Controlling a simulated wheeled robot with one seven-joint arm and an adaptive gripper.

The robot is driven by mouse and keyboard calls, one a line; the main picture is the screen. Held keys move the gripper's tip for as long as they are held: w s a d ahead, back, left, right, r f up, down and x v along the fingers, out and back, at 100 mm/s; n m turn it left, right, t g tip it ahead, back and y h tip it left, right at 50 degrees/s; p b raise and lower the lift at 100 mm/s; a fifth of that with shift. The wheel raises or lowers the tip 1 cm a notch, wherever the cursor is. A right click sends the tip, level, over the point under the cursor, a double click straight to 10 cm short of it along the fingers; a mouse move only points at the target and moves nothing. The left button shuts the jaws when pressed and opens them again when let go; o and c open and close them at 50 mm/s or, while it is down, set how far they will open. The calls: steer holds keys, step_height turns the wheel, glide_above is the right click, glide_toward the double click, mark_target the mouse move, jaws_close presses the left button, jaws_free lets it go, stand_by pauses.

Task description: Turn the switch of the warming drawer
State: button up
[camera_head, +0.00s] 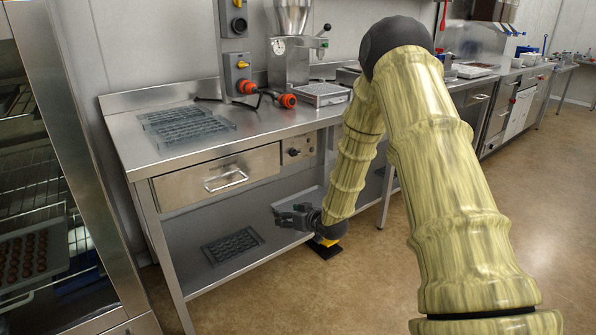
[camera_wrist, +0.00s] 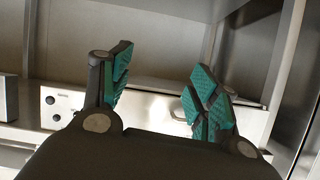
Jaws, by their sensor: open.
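The warming drawer (camera_head: 217,178) is a steel front with a bar handle, set under the worktop. Its switch (camera_head: 293,152) is a dark knob on the small control panel to the right of the drawer. In the wrist view the panel with small dark round parts (camera_wrist: 52,108) is at the left, and the drawer front (camera_wrist: 155,112) runs behind my fingers. My gripper (camera_head: 287,215) is below the panel, near the lower shelf, apart from the switch. Its teal-padded fingers (camera_wrist: 157,98) are spread with nothing between them.
The lower shelf (camera_head: 195,262) holds a dark mould (camera_head: 232,246) and a pale tray (camera_head: 308,198) near my gripper. Moulds (camera_head: 185,127) and orange-ended plugs (camera_head: 288,101) lie on the worktop. A glass-fronted cabinet (camera_head: 45,190) stands at the left. Floor is clear at the right.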

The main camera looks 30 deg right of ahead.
steer(key=w+d+r+t+b, duration=0.2)
steer(key=w+d+r+b, duration=0.2)
steer(key=d, duration=0.2)
steer(key=n+t+b, duration=0.1)
steer(key=t+b, duration=0.2)
steer(key=b, duration=0.1)
glide_toward(297, 154)
steer(key=w+b, duration=0.1)
steer(key=w, duration=0.2)
steer(key=w+b, duration=0.1)
steer(key=w, duration=0.2)
steer(key=w+b, duration=0.1)
steer(key=w, duration=0.2)
steer(key=shift+w+a+r, duration=0.15)
steer(key=shift+a, duration=0.2)
steer(key=c, duration=1)
